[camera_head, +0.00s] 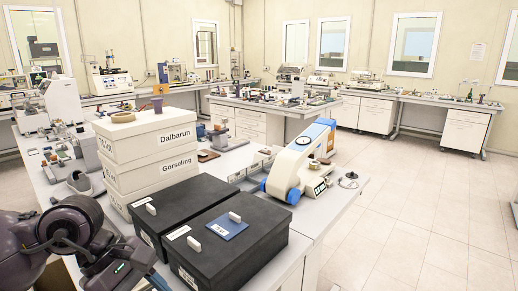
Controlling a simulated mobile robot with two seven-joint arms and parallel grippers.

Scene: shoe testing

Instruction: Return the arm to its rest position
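My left arm (68,228), dark purple and grey, comes in at the bottom left of the head view, beside the near end of the bench. Its wrist part with a small green light (120,266) is at the lower edge, left of the black boxes. The fingers are not clear enough to tell whether they are open or shut, and I see nothing held. My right arm and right gripper are not in view.
Two black lidded boxes (238,262) stand close to my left arm. Behind them are stacked white boxes (150,150) labelled Dalbarun and Gorseling. A white and blue testing device (292,165) stands to the right. The tiled floor (430,220) at right is clear.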

